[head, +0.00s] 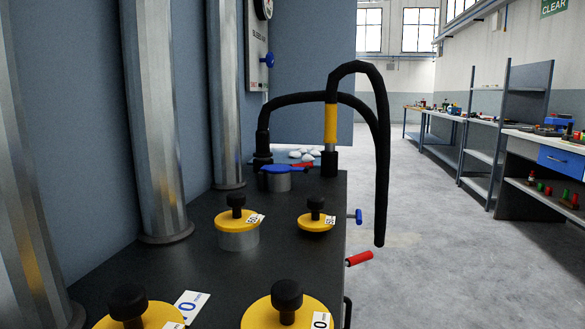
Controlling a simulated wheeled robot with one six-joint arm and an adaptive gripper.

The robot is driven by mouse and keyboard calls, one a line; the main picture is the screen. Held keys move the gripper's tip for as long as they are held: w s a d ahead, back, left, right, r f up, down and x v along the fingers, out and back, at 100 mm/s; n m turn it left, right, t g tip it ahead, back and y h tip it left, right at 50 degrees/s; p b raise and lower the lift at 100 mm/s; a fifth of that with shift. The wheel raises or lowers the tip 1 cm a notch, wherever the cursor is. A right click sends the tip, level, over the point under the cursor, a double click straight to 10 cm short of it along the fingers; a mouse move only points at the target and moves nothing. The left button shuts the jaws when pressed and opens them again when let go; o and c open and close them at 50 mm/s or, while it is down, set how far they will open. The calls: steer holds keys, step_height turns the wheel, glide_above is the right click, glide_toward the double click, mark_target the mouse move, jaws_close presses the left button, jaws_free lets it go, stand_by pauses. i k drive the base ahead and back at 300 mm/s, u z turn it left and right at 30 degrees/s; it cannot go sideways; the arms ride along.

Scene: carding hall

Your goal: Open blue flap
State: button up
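A flat blue piece (283,169), which looks like the blue flap, lies level across the top of a short metal cylinder (277,183) at the far end of a dark bench top (280,240). It appears to cover the cylinder's mouth. Its hinge and exact edges are too small to make out. My gripper is not in the head view, so its place relative to the flap cannot be told.
Yellow lids with black knobs, including one on a metal pot (237,220), stand nearer. A black hose (381,150) arches beside the flap and hangs over the right edge. Red (359,258) and blue (355,216) handles stick out there. Open floor (440,260) lies right.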

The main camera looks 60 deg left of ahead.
mark_target(277, 168)
steer(key=u, duration=0.65)
steer(key=i, duration=0.7)
steer(key=u, duration=0.85)
